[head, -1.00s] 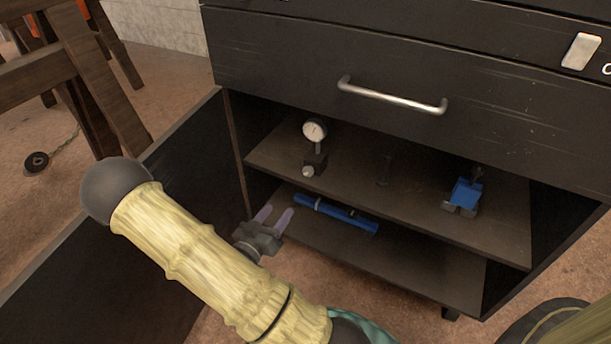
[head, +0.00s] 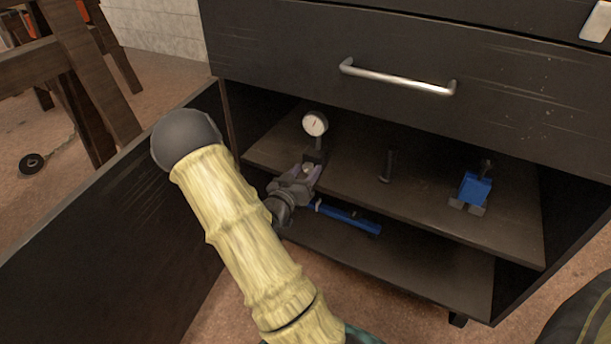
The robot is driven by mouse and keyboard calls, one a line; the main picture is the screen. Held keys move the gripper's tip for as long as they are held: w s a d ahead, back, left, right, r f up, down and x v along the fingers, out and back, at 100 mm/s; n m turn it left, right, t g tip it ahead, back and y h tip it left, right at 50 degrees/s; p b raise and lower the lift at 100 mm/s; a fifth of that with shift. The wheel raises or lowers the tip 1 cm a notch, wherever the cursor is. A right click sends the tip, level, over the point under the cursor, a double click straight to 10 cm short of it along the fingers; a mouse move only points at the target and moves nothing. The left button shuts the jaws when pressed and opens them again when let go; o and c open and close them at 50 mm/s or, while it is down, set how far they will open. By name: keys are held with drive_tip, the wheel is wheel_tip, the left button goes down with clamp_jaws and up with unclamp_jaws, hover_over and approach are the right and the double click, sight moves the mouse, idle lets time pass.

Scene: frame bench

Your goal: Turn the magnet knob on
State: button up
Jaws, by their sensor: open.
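A dial gauge with a round white face (head: 315,124) stands upright on the cabinet's upper shelf, at its left. Its dark magnet base (head: 318,158) is under the dial, partly hidden by my gripper. The light round magnet knob (head: 308,168) on the front of the base shows between the fingers. My gripper (head: 306,172) is open, with its fingers on either side of the knob. I cannot tell whether the fingers touch it.
The upper shelf (head: 420,200) also holds a small dark upright part (head: 387,166) and a blue vise-like tool (head: 472,190). A blue level (head: 348,219) lies on the lower shelf. The open door (head: 110,215) is at left, and a drawer handle (head: 398,77) is above.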

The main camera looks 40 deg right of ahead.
drive_tip(key=shift+w+d, duration=0.1)
drive_tip(key=shift+d, duration=0.15)
drive_tip(key=c, duration=1)
